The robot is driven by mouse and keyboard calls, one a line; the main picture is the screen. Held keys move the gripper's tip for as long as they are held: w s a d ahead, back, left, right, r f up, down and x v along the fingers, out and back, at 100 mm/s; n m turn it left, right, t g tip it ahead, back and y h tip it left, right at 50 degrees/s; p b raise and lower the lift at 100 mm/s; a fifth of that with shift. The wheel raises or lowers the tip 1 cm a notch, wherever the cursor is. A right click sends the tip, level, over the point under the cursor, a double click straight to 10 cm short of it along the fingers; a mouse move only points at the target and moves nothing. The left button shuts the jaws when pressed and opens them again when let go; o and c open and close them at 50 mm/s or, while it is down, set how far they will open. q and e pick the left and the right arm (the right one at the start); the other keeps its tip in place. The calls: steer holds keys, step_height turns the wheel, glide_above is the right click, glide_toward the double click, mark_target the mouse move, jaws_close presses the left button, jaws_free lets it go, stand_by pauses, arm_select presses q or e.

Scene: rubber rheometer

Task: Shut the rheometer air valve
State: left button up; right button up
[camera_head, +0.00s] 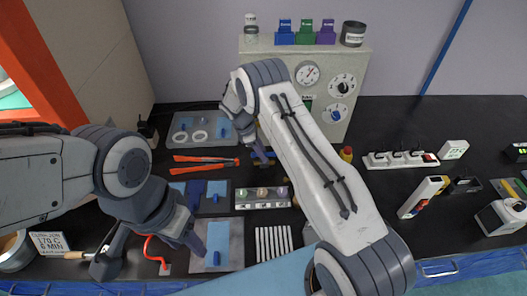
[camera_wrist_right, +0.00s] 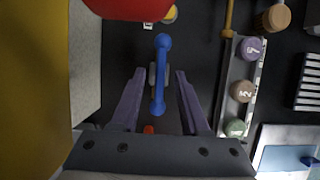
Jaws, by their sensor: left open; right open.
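A blue lever with rounded ends (camera_wrist_right: 160,95), which looks like the air valve handle, shows in the right wrist view. It lies lengthwise between the fingers of my right gripper (camera_wrist_right: 160,72), which is open with a gap on each side. In the head view my right gripper (camera_head: 264,157) points down in front of the grey rheometer cabinet (camera_head: 290,75); the lever is mostly hidden there by the gripper and arm. My left gripper (camera_head: 150,250) is open and empty over the front left of the bench, far from the lever.
A red rounded part (camera_wrist_right: 128,8) and a yellow surface (camera_wrist_right: 30,90) are close by in the right wrist view. A rack with coloured knobs (camera_head: 262,197) stands nearby. Red-handled tools (camera_head: 205,160) and metal plates lie left of it. The black bench (camera_head: 400,125) has free room at back right.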

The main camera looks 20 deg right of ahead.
steer(key=shift+d+f, duration=0.2)
steer(key=shift+f, duration=0.4)
jaws_close()
steer(key=m+b, duration=0.2)
steer(key=b, duration=0.1)
steer(key=shift+f+g, duration=0.25)
steer(key=shift+g, duration=0.15)
steer(key=shift+r+m+y, duration=0.1)
steer(key=shift+m+y, duration=0.2)
steer(key=shift+m, duration=0.1)
steer(key=shift+r, duration=0.15)
jaws_free()
